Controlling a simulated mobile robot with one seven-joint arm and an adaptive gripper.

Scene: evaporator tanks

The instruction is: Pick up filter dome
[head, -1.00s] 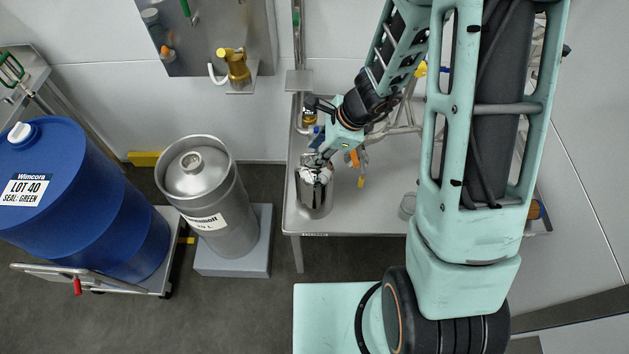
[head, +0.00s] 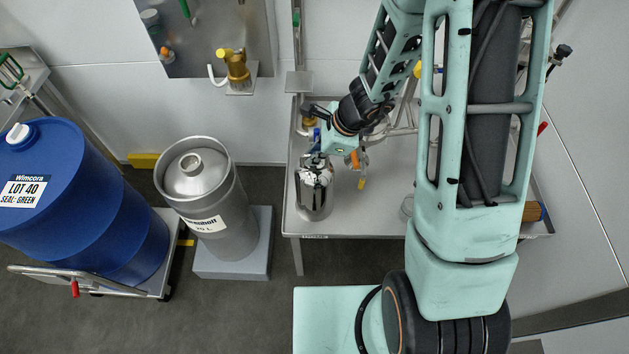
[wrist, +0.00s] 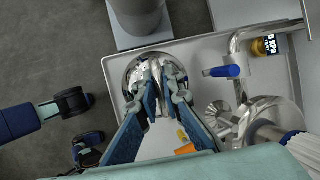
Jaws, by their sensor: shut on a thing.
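The filter dome (head: 314,203) is a shiny steel cylinder with a rounded top, upright near the left front corner of the steel table (head: 345,224). My gripper (head: 314,168) comes down on it from above. In the wrist view the two blue-padded fingers of my gripper (wrist: 160,78) are shut on the top part of the filter dome (wrist: 133,79), with part of its round rim showing around them. The fingers hide the exact grip point. I cannot tell whether its base touches the table.
Pipework (wrist: 242,98) with a blue-handled valve (wrist: 222,71) stands right of the dome in the wrist view. Small orange and yellow pieces (head: 361,183) are close by. A steel keg (head: 226,225) and a blue drum (head: 95,220) stand left of the table.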

